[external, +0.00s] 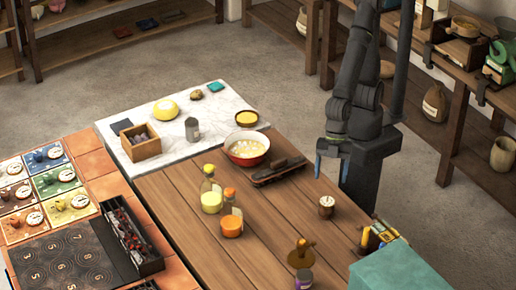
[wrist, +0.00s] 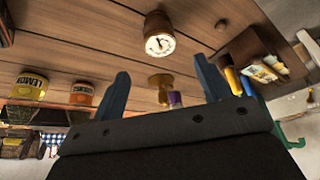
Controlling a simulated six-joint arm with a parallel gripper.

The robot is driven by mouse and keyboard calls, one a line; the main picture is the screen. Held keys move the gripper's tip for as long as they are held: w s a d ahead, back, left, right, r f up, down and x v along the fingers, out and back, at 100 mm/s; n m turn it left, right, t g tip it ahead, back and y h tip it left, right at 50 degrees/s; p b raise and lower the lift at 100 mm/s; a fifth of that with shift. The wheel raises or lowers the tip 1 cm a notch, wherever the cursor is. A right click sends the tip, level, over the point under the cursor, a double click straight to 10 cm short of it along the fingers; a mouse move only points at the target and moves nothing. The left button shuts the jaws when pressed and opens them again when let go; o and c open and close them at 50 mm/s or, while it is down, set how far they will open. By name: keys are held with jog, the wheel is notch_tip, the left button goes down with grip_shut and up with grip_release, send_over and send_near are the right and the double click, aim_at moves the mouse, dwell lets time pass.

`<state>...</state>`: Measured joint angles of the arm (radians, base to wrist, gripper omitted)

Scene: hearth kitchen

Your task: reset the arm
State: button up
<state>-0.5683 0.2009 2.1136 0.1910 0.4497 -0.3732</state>
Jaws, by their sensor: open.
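My arm stands folded at the right side of the wooden table (external: 200,190) in the external view. My gripper (external: 330,168) hangs above the table's right edge, with its blue fingers pointing down. In the wrist view my gripper (wrist: 162,82) shows two blue fingers spread wide apart, with nothing between them. A small round jar with a pale, dial-like top (external: 326,204) stands on the table below the gripper. It also shows in the wrist view (wrist: 160,45), beyond the fingertips and apart from them.
Two bottles, yellow (external: 211,200) and orange (external: 231,224), stand mid-table. A red bowl (external: 247,158) and a dark block (external: 277,172) lie behind. A brass object (external: 301,258) and purple jar (external: 304,279) are at the front. A teal box (external: 400,268) is front right.

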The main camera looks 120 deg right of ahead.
aim_at(328, 201)
jog(key=shift+f, duration=0.1)
jog(key=shift+x, duration=6.05)
